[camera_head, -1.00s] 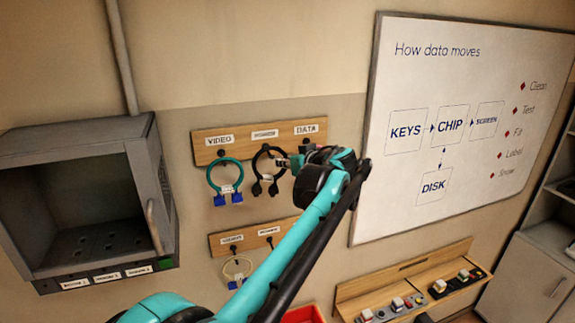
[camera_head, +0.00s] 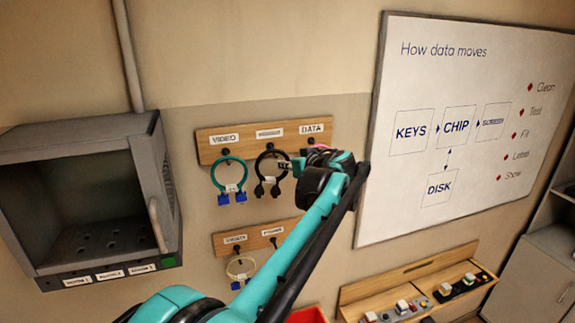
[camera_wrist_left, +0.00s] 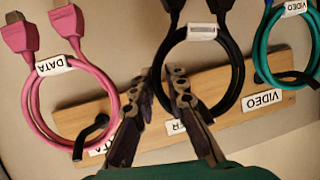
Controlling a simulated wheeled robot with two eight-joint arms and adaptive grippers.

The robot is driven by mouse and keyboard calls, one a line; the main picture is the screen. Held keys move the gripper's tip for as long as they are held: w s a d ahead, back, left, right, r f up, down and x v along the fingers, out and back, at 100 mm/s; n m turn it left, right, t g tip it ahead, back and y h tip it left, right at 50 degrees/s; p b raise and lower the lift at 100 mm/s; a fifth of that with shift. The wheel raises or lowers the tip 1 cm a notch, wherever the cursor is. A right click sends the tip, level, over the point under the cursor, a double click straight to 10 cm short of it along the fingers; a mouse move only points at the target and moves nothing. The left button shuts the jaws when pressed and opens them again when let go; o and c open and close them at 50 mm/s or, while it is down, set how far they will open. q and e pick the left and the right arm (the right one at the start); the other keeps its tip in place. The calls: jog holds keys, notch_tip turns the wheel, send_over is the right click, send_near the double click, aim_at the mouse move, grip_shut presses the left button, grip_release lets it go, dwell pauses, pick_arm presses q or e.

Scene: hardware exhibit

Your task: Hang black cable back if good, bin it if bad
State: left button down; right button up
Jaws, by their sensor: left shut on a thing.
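The black cable (camera_head: 259,167) hangs as a loop from the middle peg of the upper wooden board (camera_head: 225,153), plugs downward. In the left wrist view the black cable (camera_wrist_left: 241,70) carries a small white tag whose text I cannot read. My left gripper (camera_head: 285,166) is at the right side of this loop. In the left wrist view its fingertips (camera_wrist_left: 167,76) are shut on the loop's edge. The peg under the black loop is largely hidden there. My right gripper is not in view.
A teal cable (camera_head: 217,176) hangs left of the black one, and a pink cable (camera_wrist_left: 36,105) hangs on the DATA side. A white cable (camera_head: 229,266) hangs on the lower board. A red container (camera_head: 306,315) shows at the bottom edge. An open grey cabinet (camera_head: 160,190) stands left.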

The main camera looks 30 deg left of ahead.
pick_arm(q)
jog(key=c, duration=1.4)
grip_release()
jog(key=shift+c, duration=0.2)
